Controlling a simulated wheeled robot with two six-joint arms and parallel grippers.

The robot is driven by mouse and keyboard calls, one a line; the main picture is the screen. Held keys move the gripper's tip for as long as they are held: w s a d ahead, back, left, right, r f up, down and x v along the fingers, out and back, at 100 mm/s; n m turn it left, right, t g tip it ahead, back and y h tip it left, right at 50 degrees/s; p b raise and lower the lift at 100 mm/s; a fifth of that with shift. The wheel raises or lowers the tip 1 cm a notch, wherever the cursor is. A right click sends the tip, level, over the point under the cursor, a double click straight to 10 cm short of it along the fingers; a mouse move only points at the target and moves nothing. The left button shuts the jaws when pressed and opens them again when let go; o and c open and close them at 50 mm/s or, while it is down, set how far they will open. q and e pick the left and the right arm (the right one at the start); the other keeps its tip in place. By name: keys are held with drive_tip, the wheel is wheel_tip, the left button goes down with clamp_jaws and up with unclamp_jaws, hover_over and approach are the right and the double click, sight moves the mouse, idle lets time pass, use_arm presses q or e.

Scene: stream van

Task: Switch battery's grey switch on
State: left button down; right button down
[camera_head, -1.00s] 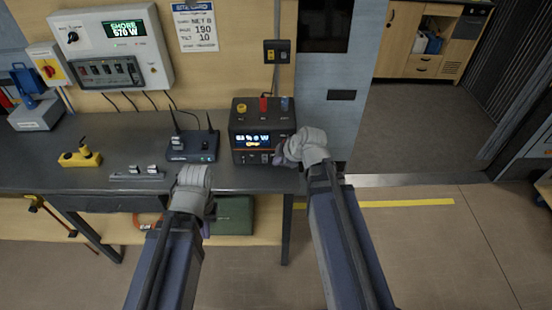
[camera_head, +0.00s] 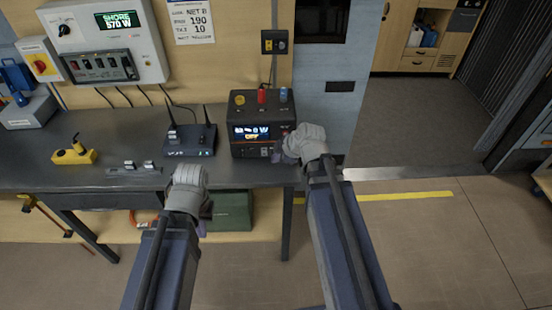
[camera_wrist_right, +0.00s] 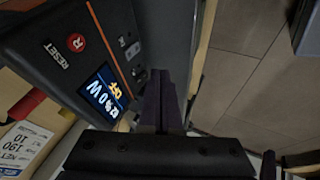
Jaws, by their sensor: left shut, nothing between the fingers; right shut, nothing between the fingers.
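The battery (camera_head: 277,132) is a dark box with an orange stripe on the bench, with yellow, red and blue knobs on top. The grey switch is not clearly visible, perhaps hidden by the fingers. My left gripper (camera_head: 205,208) is shut and empty at the bench's front edge.
A black router with antennas (camera_head: 190,140), a grey switch strip (camera_head: 133,169) and a yellow object (camera_head: 74,153) are on the bench (camera_head: 110,150). A green box (camera_head: 231,210) is on the shelf below. Open floor (camera_head: 420,240) lies to the right.

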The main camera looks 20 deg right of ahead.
sight(264, 152)
drive_tip(key=b+x, duration=0.7)
drive_tip(key=x, duration=0.2)
drive_tip(key=shift+d+f, duration=0.1)
drive_tip(key=w, duration=0.2)
drive_tip(key=shift+w+d, duration=0.35)
drive_tip(key=shift+d, duration=0.05)
drive_tip(key=shift+w+d, duration=0.2)
drive_tip(key=shift+w, duration=0.25)
drive_tip(key=shift+w+f, duration=0.1)
drive_tip(key=shift+w, duration=0.15)
drive_tip(key=shift+r, duration=0.25)
